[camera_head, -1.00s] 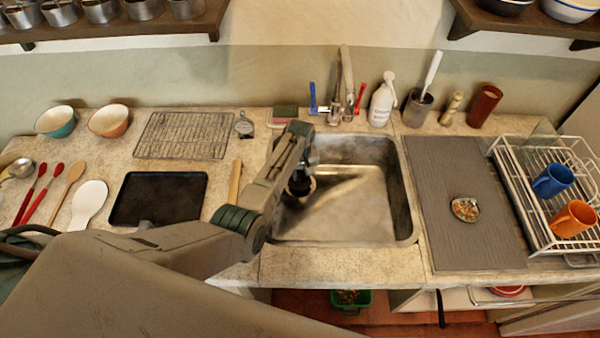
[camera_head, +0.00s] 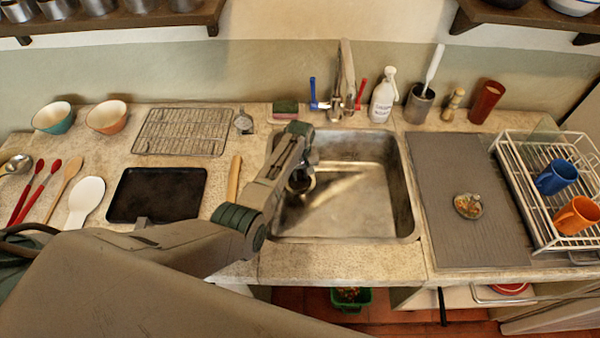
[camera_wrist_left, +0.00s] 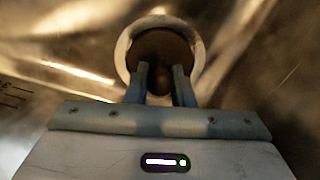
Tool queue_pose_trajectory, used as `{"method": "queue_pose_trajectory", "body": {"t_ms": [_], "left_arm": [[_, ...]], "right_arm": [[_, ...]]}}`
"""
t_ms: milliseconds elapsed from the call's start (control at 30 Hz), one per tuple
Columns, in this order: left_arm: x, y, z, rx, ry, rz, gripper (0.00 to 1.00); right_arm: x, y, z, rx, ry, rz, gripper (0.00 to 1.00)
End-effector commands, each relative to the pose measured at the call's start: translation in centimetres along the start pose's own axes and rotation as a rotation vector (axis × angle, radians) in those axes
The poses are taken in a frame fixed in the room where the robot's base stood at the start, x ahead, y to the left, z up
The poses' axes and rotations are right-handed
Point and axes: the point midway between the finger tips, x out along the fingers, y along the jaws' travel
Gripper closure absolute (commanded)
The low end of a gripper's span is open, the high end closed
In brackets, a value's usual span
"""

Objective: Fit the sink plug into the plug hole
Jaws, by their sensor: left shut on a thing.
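The metal sink (camera_head: 375,215) is set into the counter, and my left arm reaches into its left part from the left. My left gripper (camera_wrist_left: 160,78) is shut on the sink plug (camera_wrist_left: 178,50), a dark brown round disc. In the left wrist view the bright metal ring of the plug hole (camera_wrist_left: 124,50) shows around the plug. The plug looks roughly centred in the ring; I cannot tell how deep it sits. In the head view my left gripper (camera_head: 303,178) partly hides the plug and hole. My right gripper is not in view.
The taps (camera_head: 338,100) and soap bottle (camera_head: 383,98) stand behind the sink. A grey mat (camera_head: 455,165) with a small dish (camera_head: 468,206) and a dish rack (camera_head: 535,200) with mugs are on the right. A black tray (camera_head: 157,195) lies on the left.

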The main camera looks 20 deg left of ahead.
Motion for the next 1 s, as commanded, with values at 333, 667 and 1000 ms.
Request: {"method": "queue_pose_trajectory", "body": {"t_ms": [333,667,1000], "left_arm": [[0.4,0.0,0.0,0.0,0.0,0.0,0.53],[0.0,0.0,0.0,0.0,0.0,0.0,0.53],[-5.2,0.0,0.0,0.0,0.003,0.002,0.53]], "right_arm": [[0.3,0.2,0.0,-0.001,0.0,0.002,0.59],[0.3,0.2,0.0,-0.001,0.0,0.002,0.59],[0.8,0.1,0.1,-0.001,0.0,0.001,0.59]]}}
